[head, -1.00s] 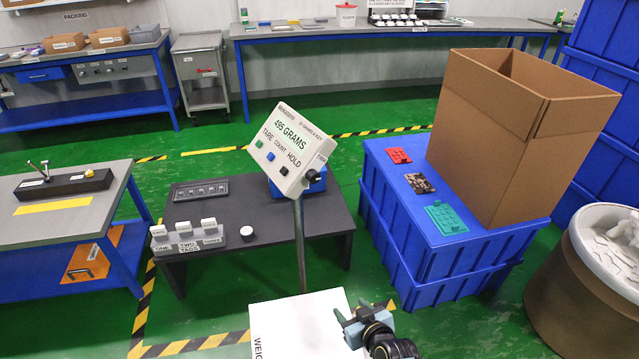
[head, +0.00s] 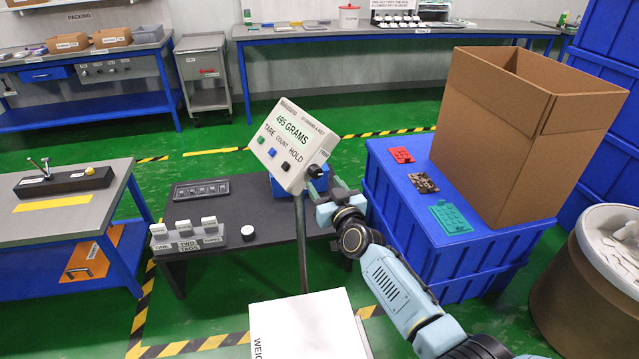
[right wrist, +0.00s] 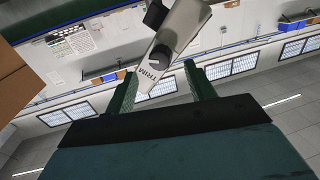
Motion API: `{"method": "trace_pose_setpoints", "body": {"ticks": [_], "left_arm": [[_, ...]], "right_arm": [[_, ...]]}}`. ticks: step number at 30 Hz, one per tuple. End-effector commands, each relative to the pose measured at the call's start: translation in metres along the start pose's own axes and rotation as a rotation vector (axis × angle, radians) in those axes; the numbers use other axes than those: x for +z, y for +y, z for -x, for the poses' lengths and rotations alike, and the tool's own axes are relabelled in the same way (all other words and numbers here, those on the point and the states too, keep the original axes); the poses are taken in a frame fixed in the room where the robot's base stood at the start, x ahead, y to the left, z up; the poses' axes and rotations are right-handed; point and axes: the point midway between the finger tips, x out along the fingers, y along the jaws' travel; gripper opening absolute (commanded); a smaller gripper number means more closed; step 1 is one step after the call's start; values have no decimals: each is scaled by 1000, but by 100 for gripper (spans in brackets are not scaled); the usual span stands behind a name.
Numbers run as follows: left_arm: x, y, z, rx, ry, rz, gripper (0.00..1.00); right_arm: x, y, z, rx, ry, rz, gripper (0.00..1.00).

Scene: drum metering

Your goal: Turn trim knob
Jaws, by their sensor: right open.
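The scale display head (head: 293,145) stands on a post and reads "495 GRAMS", with TARE, COUNT and HOLD buttons on its face. The black trim knob (head: 315,171) sticks out of its right side. In the right wrist view the knob (right wrist: 160,56) shows beside a "TRIM" label. My right gripper (head: 323,187) is open just below and right of the knob. In the right wrist view its two green fingers (right wrist: 162,86) stand apart, with the labelled side of the head between their tips; the knob appears slightly beyond them. My left gripper is not in view.
The white weighing platform (head: 307,325) is in front of the post. A dark low table (head: 225,200) stands behind, with tag blocks on it. Blue crates (head: 460,240) carrying a cardboard box (head: 500,150) and coloured cards stand close on the right.

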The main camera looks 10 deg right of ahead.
Motion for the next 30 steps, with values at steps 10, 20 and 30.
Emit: {"method": "trace_pose_setpoints", "body": {"ticks": [10, 20, 30], "left_arm": [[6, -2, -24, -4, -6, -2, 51], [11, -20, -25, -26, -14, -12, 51], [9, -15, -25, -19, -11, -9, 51]], "right_arm": [[2, 0, -39, 0, 0, 1, 54], [1, 0, -44, 0, -1, 0, 54], [1, 0, -43, 0, -1, 0, 19]]}}
